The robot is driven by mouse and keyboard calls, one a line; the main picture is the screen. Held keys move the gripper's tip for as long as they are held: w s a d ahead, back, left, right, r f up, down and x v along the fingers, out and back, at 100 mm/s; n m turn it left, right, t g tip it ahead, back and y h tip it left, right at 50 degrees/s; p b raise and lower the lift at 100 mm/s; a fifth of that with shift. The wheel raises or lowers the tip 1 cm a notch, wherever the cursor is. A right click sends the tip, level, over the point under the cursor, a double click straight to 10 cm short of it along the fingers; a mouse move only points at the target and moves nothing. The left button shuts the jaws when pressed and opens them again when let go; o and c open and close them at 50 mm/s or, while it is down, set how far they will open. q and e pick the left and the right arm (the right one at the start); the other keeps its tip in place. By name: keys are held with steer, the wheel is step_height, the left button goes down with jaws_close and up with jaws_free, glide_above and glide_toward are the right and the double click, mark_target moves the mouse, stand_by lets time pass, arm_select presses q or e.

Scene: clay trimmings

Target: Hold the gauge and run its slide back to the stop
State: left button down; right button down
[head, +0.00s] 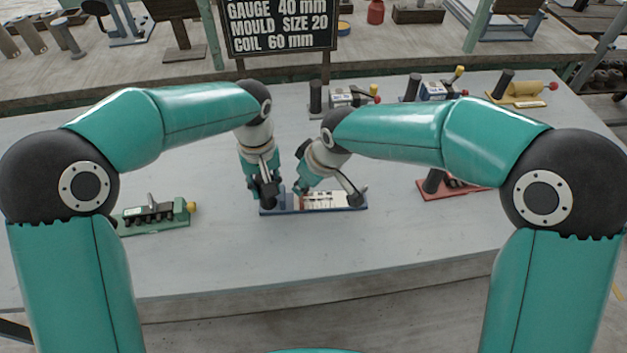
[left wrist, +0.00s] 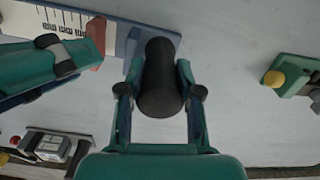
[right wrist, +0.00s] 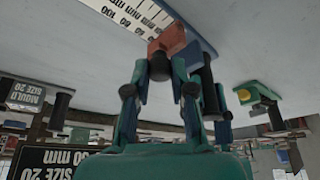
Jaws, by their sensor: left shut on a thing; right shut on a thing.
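The gauge has a blue base (head: 264,211) and a white scale plate (head: 338,201), and lies on the grey table near its middle. A black post (left wrist: 160,78) stands at its left end. My left gripper (left wrist: 160,92) is shut on this post. The red-orange slide (right wrist: 172,38) sits on the scale near the post end, and also shows in the left wrist view (left wrist: 97,56). My right gripper (right wrist: 160,72) is shut on the slide, at its dark knob. The scale's printed marks show beyond the slide. The stop cannot be made out clearly.
A green device (head: 155,217) lies at the left and a red one (head: 440,192) at the right, partly behind my right arm. Several similar devices, one yellow (head: 520,91), stand along the back. A sign (head: 278,25) reads GAUGE 40 mm. The table's front is clear.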

arm_select(q)
steer(key=shift+d, duration=0.3)
arm_select(e)
steer(key=c, duration=1)
jaws_free()
arm_select(q)
steer(key=shift+a, duration=0.1)
arm_select(e)
steer(key=shift+r, duration=0.1)
steer(key=v, duration=1.1)
steer(key=shift+s+d+r, duration=0.1)
steer(key=shift+d+r, duration=0.1)
steer(key=shift+r, duration=0.1)
arm_select(q)
steer(key=c, duration=0.7)
jaws_free()
steer(key=shift+r, duration=0.1)
